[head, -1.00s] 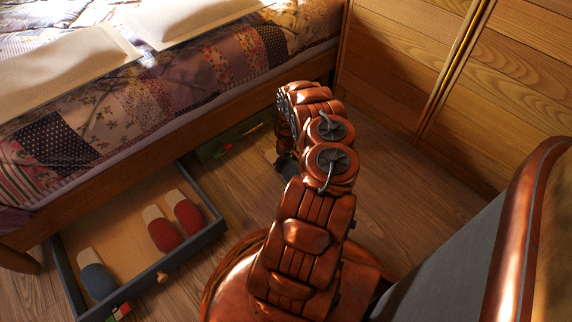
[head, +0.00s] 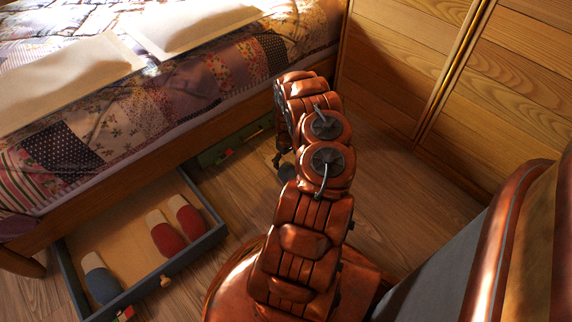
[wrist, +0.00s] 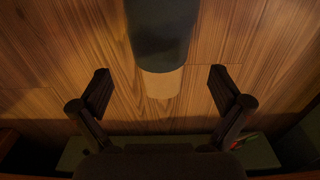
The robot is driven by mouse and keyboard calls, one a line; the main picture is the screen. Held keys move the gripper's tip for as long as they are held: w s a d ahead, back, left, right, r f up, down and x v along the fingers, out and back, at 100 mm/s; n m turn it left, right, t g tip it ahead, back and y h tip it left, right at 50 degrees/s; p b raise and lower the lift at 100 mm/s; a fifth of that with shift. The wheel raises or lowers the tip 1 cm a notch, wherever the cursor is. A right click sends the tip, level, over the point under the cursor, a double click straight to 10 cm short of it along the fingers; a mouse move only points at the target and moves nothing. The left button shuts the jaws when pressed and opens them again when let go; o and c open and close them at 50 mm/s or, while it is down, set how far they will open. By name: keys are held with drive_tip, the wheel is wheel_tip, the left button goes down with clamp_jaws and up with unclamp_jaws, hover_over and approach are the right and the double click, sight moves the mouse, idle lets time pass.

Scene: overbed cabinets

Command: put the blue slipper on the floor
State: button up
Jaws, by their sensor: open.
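One blue slipper (head: 287,172) shows partly behind my arm in the head view, on the floor in front of the bed. In the wrist view that slipper (wrist: 162,35) lies on the wooden floor, its dark toe toward the top edge and its beige heel end toward my gripper. My gripper (wrist: 160,80) is open and empty, its fingers apart on either side of the heel line and not touching it. In the head view my gripper (head: 279,158) is mostly hidden by my arm. Another blue slipper (head: 101,281) lies in the open drawer.
The open underbed drawer (head: 72,275) also holds two red slippers (head: 166,236). A second, green drawer front (head: 225,148) sits under the bed (head: 150,150), behind my gripper. Wooden cabinets (head: 400,80) stand at the right. Bare floor (head: 400,190) lies between them and my arm.

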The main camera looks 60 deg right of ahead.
wheel_tip(320, 180, up, 5)
drive_tip(key=shift+r+p, duration=0.2)
drive_tip(key=shift+p, duration=0.6)
wheel_tip(320, 180, up, 17)
drive_tip(key=g, duration=0.2)
hover_over(286, 165)
drive_tip(key=w+a, duration=0.2)
drive_tip(key=a, duration=0.7)
drive_tip(key=a+r, duration=1.3)
drive_tip(key=s+a+r+n, duration=0.1)
drive_tip(key=s+a+r, duration=0.4)
drive_tip(key=a, duration=0.4)
drive_tip(key=s+a+r, duration=0.4)
drive_tip(key=a, duration=0.4)
drive_tip(key=s+a+r+n+g, duration=0.1)
drive_tip(key=s+a+r+n, duration=0.1)
drive_tip(key=s+a, duration=0.8)
drive_tip(key=s, duration=0.3)
drive_tip(key=shift+r, duration=0.35)
